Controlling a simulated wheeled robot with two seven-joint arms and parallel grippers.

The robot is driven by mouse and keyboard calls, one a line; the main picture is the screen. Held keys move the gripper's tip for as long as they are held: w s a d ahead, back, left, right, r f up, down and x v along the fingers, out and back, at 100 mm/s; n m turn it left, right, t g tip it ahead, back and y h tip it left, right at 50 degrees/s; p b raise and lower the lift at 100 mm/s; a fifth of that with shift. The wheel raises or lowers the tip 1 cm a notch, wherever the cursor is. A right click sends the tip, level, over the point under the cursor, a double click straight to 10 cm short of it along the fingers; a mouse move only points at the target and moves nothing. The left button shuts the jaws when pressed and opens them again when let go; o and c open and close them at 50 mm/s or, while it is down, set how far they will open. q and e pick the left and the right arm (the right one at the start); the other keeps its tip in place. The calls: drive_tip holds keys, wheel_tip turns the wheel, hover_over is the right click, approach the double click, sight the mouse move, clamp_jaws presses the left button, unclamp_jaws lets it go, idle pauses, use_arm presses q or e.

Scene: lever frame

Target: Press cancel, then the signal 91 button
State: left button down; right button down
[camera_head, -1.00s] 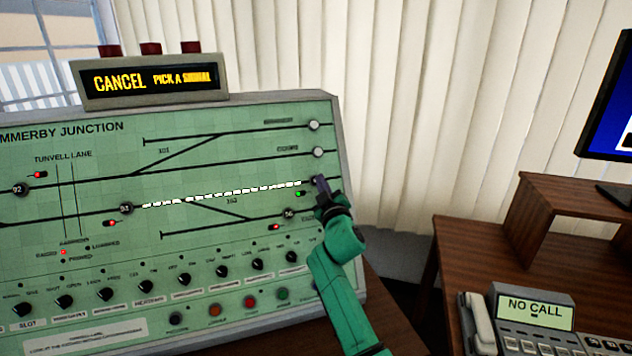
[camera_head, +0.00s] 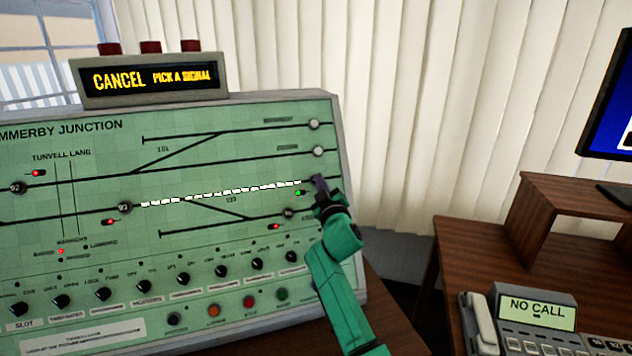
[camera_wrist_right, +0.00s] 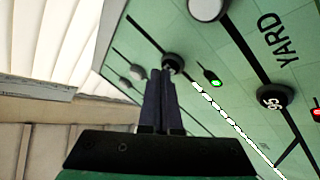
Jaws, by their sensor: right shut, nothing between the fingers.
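The green signal panel (camera_head: 90,145) has a display (camera_head: 150,79) on top reading "CANCEL PICK A SIGNAL". My right gripper (camera_head: 318,182) is shut and empty, its fingertips at the right end of the white-lit track line. In the right wrist view its fingers (camera_wrist_right: 163,74) point at a dark round button (camera_wrist_right: 172,62) and overlap its edge; I cannot tell whether they touch it. No number 91 is readable; that button's face is partly hidden. A black button (camera_head: 175,319), orange button (camera_head: 214,311), red button (camera_head: 249,302) and green button (camera_head: 282,294) line the panel's bottom, their labels unreadable. My left gripper is out of view.
Signal buttons 92 (camera_head: 18,187) and 93 (camera_head: 124,207) sit left on the panel. Two pale buttons, the upper (camera_head: 314,124) and lower (camera_head: 318,151), are above my gripper. A row of black knobs (camera_head: 144,286) runs below. A phone (camera_head: 535,312) stands on the right desk.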

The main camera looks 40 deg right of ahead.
drive_tip(key=shift+w+d+f, duration=0.1)
drive_tip(key=shift+w+f, duration=0.05)
drive_tip(key=shift+w, duration=0.05)
idle(0.3)
idle(0.3)
drive_tip(key=shift+s+a+r+p, duration=0.25)
drive_tip(key=shift+s+r+p, duration=0.2)
drive_tip(key=shift+s, duration=0.3)
drive_tip(key=s+p, duration=0.1)
drive_tip(key=s+a+r+p, duration=0.1)
drive_tip(key=s+r+p, duration=0.1)
drive_tip(key=s+p, duration=0.1)
drive_tip(key=shift+a+r, duration=0.1)
drive_tip(key=shift+a, duration=0.2)
